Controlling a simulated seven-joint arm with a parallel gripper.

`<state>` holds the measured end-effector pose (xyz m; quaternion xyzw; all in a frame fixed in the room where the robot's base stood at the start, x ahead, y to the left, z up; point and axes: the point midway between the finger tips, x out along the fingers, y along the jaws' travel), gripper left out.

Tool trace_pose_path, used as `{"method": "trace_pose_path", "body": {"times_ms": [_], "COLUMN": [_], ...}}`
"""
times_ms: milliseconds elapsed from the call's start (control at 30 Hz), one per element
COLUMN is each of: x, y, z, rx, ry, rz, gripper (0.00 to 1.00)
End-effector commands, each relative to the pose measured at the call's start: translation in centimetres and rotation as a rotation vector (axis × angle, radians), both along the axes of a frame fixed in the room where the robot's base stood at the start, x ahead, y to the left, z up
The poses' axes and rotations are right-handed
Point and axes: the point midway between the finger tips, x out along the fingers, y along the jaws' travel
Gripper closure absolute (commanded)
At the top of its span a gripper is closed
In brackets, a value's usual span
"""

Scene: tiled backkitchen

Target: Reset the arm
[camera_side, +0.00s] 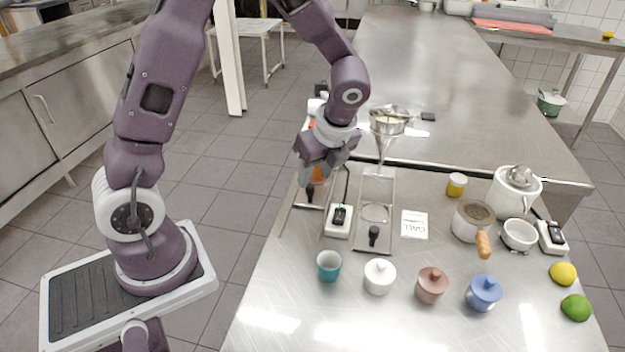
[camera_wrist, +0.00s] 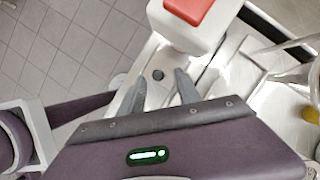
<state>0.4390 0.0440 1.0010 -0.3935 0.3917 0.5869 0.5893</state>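My purple arm reaches over the back left of the steel table (camera_side: 290,290). My gripper (camera_side: 318,186) hangs there, pointing down, above a metal tray. In the wrist view my two grey fingers (camera_wrist: 161,90) are apart with nothing held between them. A small dark round knob (camera_wrist: 158,74) shows beyond the gap between the fingertips. The height of the fingertips above the tray is hard to tell.
A white device with a red top (camera_wrist: 188,10) is close to the fingers. A metal funnel on a stand (camera_side: 388,122) rises right of the gripper.

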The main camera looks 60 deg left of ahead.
Motion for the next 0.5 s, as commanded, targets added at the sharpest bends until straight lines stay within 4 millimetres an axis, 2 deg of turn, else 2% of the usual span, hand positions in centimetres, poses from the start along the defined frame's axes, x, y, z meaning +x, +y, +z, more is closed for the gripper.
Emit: {"method": "trace_pose_path", "body": {"times_ms": [100, 200, 500], "x": [0.1, 0.0, 0.0], "y": [-0.8, -1.3, -1.4], "z": [2.1, 3.0, 3.4], "rx": [0.000, 0.000, -0.001], "ry": [-0.004, -0.002, -0.002], "rz": [-0.001, 0.000, 0.003], "gripper": [0.60, 0.60, 0.60]}}
